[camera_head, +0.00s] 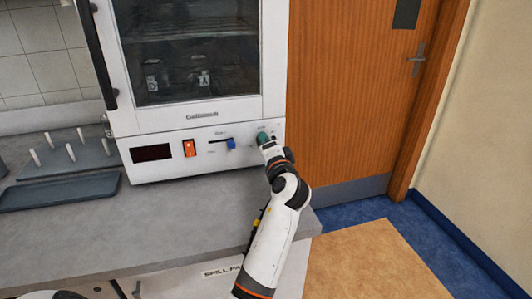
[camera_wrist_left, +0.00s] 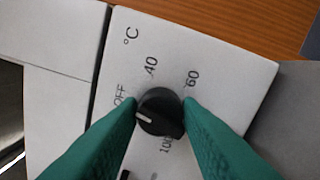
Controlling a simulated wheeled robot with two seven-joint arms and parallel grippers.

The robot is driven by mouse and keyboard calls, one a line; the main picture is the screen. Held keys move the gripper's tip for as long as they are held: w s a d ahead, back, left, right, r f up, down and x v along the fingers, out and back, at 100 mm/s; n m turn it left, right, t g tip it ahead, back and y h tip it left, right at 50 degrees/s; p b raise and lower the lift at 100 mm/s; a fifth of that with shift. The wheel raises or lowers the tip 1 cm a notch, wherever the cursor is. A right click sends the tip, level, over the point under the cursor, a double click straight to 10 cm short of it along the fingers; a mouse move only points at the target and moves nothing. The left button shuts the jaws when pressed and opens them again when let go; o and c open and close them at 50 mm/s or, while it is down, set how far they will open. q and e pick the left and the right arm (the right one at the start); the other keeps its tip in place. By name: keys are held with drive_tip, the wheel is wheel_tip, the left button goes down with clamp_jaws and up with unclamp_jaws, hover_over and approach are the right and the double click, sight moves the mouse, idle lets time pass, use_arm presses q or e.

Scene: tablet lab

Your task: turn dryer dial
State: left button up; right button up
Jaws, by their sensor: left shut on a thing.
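The dryer (camera_head: 200,122) is a white cabinet with a glass door on the counter. Its control panel has a dark display (camera_head: 152,153), a lit red switch (camera_head: 189,148) and a blue slider knob (camera_head: 231,144). The black dial (camera_wrist_left: 160,113) sits at the panel's right end, with marks OFF, 40, 60 and 100. Its white pointer faces left in the left wrist view, close to OFF. My left gripper (camera_head: 263,138) is shut on the dial, one green finger on each side. In the head view the gripper hides the dial. My right gripper is not in view.
A grey tray (camera_head: 60,192) and a rack with white pegs (camera_head: 70,158) stand left of the dryer on the grey counter (camera_head: 150,225). The counter front is clear. A wooden door (camera_head: 345,90) stands right of the dryer, above blue floor.

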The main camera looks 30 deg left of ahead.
use_arm(q)
drive_tip(key=shift+f+n+b, duration=0.1)
drive_tip(key=shift+n+b, duration=0.6)
drive_tip(key=shift+n, duration=0.5)
drive_tip(key=o, duration=1)
drive_tip(key=shift+c, duration=0.2)
